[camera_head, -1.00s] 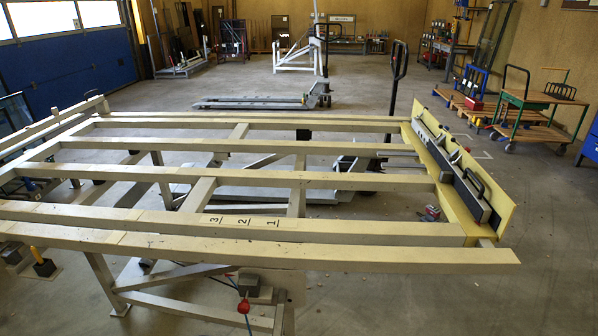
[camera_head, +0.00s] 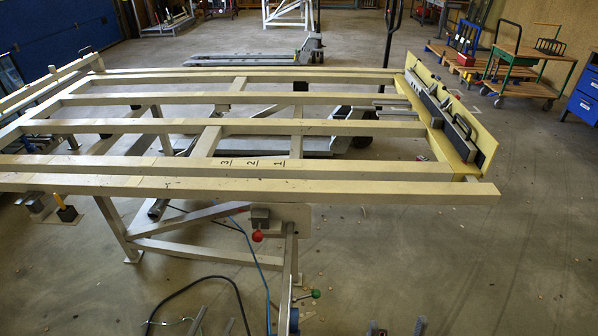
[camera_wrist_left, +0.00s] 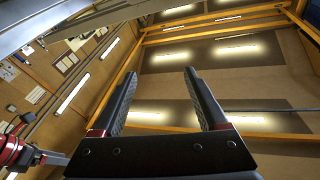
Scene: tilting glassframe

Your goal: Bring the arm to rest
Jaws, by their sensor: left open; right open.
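My left gripper (camera_wrist_left: 161,76) shows in the left wrist view. Its two dark fingers stand well apart with nothing between them. They point up toward the ceiling and its lamps, clear of any object. In the head view I cannot clearly make out my left gripper. Two dark tips at the bottom edge of the head view appear to be my right gripper (camera_head: 397,327). They are apart, with no object visible between them, and the rest of it is cut off by the frame.
A large tilting frame table (camera_head: 330,190) of pale beams spans the view, with a yellow end stop (camera_head: 482,134) at right. A red knob (camera_head: 257,236) and a green-knobbed lever (camera_head: 315,294) sit below its near edge. Floor at right front is clear.

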